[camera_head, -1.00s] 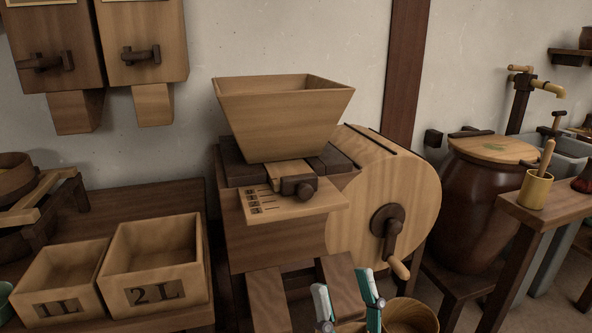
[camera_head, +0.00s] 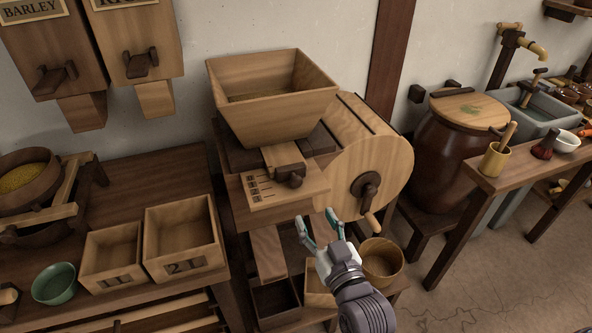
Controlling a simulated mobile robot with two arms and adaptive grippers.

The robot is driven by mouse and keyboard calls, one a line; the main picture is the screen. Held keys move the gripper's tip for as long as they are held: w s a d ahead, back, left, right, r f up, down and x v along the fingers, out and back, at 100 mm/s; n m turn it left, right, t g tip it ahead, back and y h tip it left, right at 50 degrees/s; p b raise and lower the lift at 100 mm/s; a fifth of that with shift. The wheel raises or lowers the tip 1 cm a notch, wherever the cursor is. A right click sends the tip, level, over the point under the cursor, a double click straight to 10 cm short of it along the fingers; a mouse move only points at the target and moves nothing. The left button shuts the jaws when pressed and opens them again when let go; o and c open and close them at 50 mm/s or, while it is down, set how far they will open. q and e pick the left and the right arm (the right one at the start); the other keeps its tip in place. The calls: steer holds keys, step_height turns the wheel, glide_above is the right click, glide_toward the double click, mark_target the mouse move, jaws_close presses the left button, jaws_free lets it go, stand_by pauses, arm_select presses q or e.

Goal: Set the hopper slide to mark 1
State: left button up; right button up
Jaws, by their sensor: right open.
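The marks (camera_head: 255,189) are on the pale board left of the knob, too small to read. My right gripper (camera_head: 319,222) is open and empty, its two fingers pointing up, below and slightly right of the knob and apart from it. My left gripper is not in view.
A crank handle (camera_head: 368,193) sticks out of the quern's round side, close to the right of my gripper. A round wooden tub (camera_head: 381,262) stands below it. Wooden measure boxes (camera_head: 182,237) and a green bowl (camera_head: 55,283) are on the left bench.

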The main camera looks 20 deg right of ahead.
mark_target(297, 183)
steer(key=w, duration=1.3)
steer(key=shift+w+a, duration=0.1)
steer(key=shift+a, duration=0.1)
jaws_close()
